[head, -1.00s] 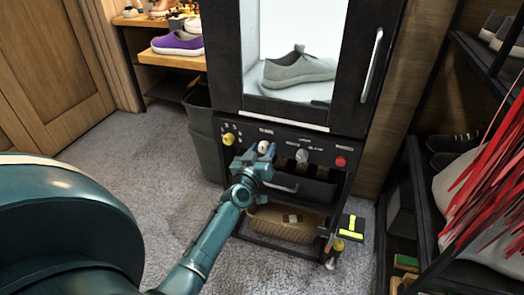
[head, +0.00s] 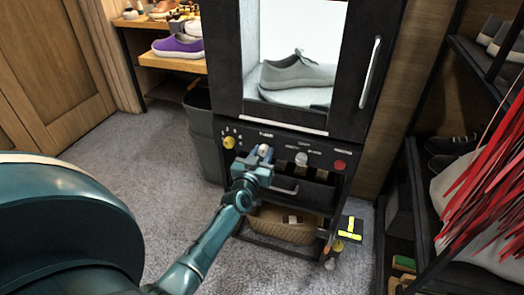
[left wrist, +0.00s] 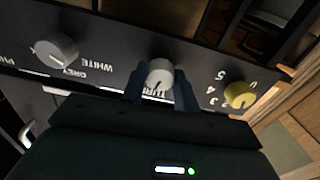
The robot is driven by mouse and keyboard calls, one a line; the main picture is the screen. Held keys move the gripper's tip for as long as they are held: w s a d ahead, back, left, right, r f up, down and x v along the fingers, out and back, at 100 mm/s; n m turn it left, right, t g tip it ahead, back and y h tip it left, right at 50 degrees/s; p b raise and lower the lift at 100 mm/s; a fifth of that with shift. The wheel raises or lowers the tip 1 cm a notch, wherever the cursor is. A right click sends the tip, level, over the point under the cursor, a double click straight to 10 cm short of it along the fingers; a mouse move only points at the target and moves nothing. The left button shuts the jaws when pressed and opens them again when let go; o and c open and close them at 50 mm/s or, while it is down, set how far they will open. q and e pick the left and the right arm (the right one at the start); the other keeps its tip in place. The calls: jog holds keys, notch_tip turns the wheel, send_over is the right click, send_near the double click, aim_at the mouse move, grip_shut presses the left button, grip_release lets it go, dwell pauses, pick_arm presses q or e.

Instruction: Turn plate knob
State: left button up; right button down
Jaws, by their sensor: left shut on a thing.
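A black cabinet has a panel with a row of knobs below its lit window. The pale plate knob (head: 264,149), with lettering starting "TUR" beside it, shows between the fingers in the left wrist view (left wrist: 159,75). My left gripper (head: 259,158) is shut on this knob, one finger on each side (left wrist: 160,88). Behind the glass, a grey sneaker (head: 299,73) rests on a pale plate (head: 300,97). My right gripper is not in view.
A yellow knob (head: 229,142), a grey knob (head: 301,159) and a red button (head: 340,165) share the panel. A wicker basket (head: 283,226) sits below. A shoe rack (head: 470,60) stands at right, a dark bin (head: 203,130) at left. Carpet is clear at left.

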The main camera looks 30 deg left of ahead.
pick_arm(q)
jog(key=m+p, duration=0.2)
jog(key=shift+r+m, duration=0.1)
jog(key=shift+m, duration=0.6)
jog(key=shift+m+p, duration=0.3)
jog(key=shift+p, duration=0.1)
jog(key=shift+m, duration=0.3)
jog(key=shift+m+p, duration=0.4)
jog(key=shift+m, duration=0.4)
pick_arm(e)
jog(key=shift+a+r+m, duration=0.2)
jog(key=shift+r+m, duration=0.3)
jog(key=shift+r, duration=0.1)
pick_arm(q)
jog(key=shift+f, duration=0.2)
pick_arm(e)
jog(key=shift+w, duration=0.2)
